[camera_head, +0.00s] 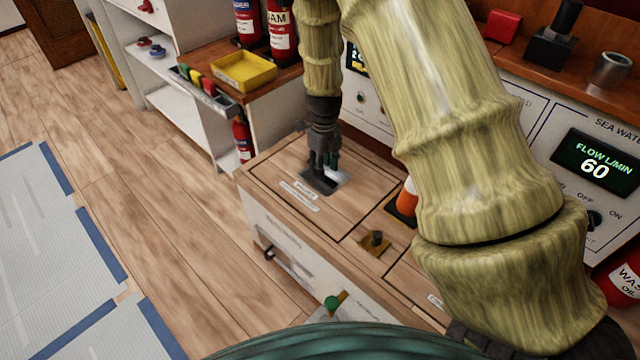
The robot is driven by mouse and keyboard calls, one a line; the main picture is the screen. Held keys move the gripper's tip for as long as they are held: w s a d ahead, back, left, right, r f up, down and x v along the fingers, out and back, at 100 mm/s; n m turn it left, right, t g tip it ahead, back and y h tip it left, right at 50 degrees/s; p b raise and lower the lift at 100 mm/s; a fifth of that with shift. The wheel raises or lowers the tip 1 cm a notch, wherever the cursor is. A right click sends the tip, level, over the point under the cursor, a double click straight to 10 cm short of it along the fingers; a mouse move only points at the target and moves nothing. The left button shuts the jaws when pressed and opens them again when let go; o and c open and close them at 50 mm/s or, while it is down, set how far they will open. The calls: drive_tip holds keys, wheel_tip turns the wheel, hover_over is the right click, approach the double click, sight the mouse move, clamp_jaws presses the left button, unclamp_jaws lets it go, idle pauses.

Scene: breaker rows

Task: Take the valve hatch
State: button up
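The valve hatch appears to be the wooden panel (352,205) in the top of a low cabinet. It has a dark recess and a small white label that is too small to read surely. The panel lies flat, level with the cabinet top. My gripper (322,180) points straight down at the recess, with its dark fingertips at or just inside it. The fingers overlap in this view and hide any grip inside the recess. I cannot tell whether they are open or shut, or whether they touch the hatch.
A yellow tray (244,71) and fire extinguishers (281,32) stand behind. A console with a flow display (597,164) is at right. My arm hides part of the console.

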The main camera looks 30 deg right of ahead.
drive_tip(key=shift+s+f+b, duration=0.2)
drive_tip(key=shift+f+b, duration=0.45)
drive_tip(key=shift+f, duration=0.65)
drive_tip(key=shift+s+f+b, duration=0.2)
drive_tip(key=shift+f+b, duration=0.45)
drive_tip(key=shift+f, duration=0.65)
drive_tip(key=shift+a, duration=0.1)
drive_tip(key=shift+c, duration=0.5)
clamp_jaws()
drive_tip(key=shift+r, duration=0.1)
